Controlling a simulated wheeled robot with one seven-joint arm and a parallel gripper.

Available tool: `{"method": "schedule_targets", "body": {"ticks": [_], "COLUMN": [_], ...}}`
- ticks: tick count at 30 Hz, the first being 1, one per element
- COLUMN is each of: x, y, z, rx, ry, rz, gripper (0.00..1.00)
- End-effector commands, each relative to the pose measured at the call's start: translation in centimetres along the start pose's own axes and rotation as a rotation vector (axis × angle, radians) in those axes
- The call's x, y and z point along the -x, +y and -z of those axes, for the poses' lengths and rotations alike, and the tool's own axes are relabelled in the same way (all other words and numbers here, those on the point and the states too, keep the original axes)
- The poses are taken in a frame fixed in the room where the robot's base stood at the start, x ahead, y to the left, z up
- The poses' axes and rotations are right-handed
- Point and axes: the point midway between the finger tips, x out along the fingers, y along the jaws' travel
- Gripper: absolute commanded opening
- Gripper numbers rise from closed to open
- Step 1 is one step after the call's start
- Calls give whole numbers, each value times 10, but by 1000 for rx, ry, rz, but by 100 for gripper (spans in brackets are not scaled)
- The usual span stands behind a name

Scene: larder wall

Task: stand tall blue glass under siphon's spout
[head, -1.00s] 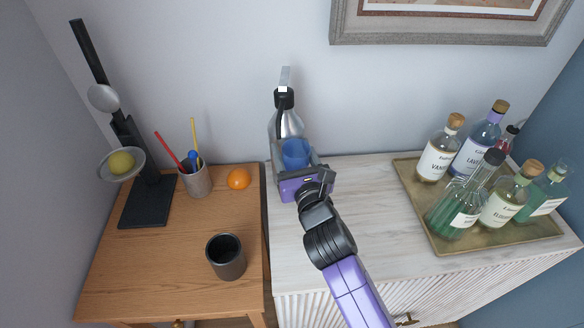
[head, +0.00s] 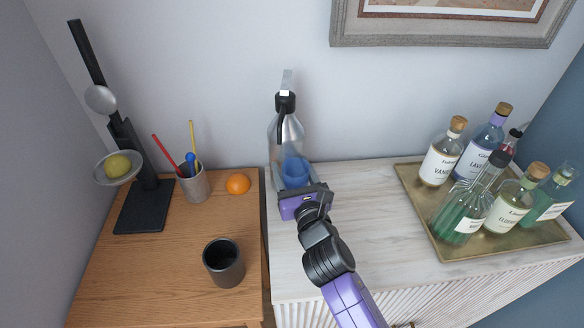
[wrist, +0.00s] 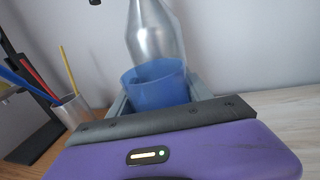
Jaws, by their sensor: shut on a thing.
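The blue glass (head: 295,173) is upright between the fingers of my gripper (head: 297,186), which is shut on it. It also shows in the wrist view (wrist: 158,88), with a grey finger on each side. The silver siphon (head: 291,132) stands right behind the glass, against the wall, with a black head and a pale lever on top. The spout (head: 280,124) looks like a thin black piece hanging from the head, above and slightly left of the glass. In the wrist view the siphon's body (wrist: 154,35) rises behind the rim. Whether the glass's base touches the cabinet top is hidden.
On the wooden table at left are a dark cup (head: 224,262), an orange (head: 238,184), a pen holder (head: 194,184) and a black stand (head: 146,205) with a dish. A brass tray (head: 447,248) of several bottles is at right. The pale cabinet top (head: 365,205) between is clear.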

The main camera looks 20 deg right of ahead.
Motion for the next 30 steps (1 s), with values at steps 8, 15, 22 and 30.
{"method": "schedule_targets", "body": {"ticks": [8,15,22,30], "x": [0,0,0,37], "y": [1,0,0,0], "z": [4,4,-2,-4], "rx": [-1,0,0,2], "ry": [0,0,0,4], "rz": [-1,0,0,-1], "gripper": [65,79,79,79]}}
